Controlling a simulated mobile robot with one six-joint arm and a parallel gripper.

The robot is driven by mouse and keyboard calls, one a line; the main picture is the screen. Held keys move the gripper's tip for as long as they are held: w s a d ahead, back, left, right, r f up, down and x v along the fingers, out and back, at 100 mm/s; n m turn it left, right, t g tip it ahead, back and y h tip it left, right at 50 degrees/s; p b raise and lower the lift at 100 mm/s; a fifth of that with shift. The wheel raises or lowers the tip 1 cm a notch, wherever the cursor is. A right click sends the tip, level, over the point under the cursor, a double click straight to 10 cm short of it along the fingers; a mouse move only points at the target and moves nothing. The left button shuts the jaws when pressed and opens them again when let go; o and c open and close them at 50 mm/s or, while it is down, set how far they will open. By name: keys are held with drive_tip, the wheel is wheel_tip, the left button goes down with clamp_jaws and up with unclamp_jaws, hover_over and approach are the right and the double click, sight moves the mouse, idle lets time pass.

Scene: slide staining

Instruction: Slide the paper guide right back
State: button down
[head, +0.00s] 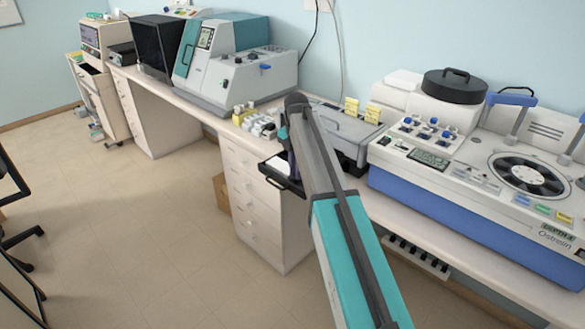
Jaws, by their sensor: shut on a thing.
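A grey printer (340,125) stands on the bench, with a dark paper tray (272,178) pulled out at its front left. A white sheet of paper (271,167) shows in the tray. My arm reaches over the tray from below right and covers much of it. My gripper (291,168) points down at the tray, mostly hidden behind my arm, and is shut on the paper guide. The guide itself is too small and too covered to make out, so its place along the tray cannot be told.
A large white and blue stainer (470,205) stands to the right. A grey and teal machine (240,75) stands to the left.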

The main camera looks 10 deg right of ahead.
drive_tip(key=shift+s+d, duration=0.65)
drive_tip(key=shift+s, duration=0.3)
drive_tip(key=c, duration=1.8)
unclamp_jaws()
drive_tip(key=shift+o, duration=0.2)
wheel_tip(320, 180, up, 14)
drive_tip(key=b, duration=0.3)
drive_tip(key=shift+f, duration=0.1)
